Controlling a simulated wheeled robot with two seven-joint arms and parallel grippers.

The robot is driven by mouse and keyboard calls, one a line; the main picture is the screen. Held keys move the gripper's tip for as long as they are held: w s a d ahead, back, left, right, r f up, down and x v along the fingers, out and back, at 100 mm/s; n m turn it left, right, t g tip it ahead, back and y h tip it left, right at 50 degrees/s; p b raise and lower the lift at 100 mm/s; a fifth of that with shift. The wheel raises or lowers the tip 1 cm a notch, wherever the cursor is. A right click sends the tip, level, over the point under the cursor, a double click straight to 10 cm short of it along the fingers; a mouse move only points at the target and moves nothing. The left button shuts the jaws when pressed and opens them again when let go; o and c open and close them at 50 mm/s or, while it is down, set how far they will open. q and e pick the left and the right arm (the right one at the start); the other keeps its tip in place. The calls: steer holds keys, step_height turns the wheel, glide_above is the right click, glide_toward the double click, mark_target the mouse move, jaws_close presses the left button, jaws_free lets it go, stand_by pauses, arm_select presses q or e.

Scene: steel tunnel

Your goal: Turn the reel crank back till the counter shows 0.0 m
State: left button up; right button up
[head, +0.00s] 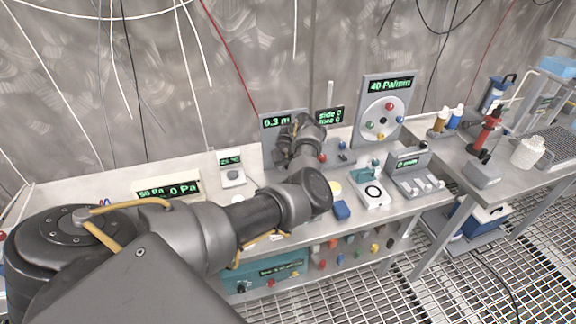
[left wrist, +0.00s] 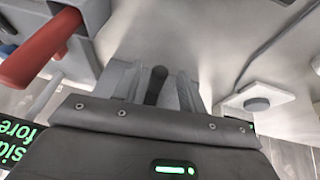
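The counter (head: 279,122) on a grey panel at the back of the bench shows green digits that look like 0.3 m, partly covered by my left arm. My left gripper is over the bench just in front of this panel; its fingers are hidden behind my wrist in the head view. In the left wrist view my left gripper (left wrist: 161,90) has its two grey fingers apart, on either side of a dark upright handle (left wrist: 156,86), which seems to be the crank's grip. A small gap shows beside the handle. The reel itself is hidden. My right gripper is out of view.
A grey box with a red handle (left wrist: 42,48) is close to the gripper. A white plate with a grey button (left wrist: 257,100) lies on the other side.

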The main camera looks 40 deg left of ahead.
arm_select(q)
jaws_close()
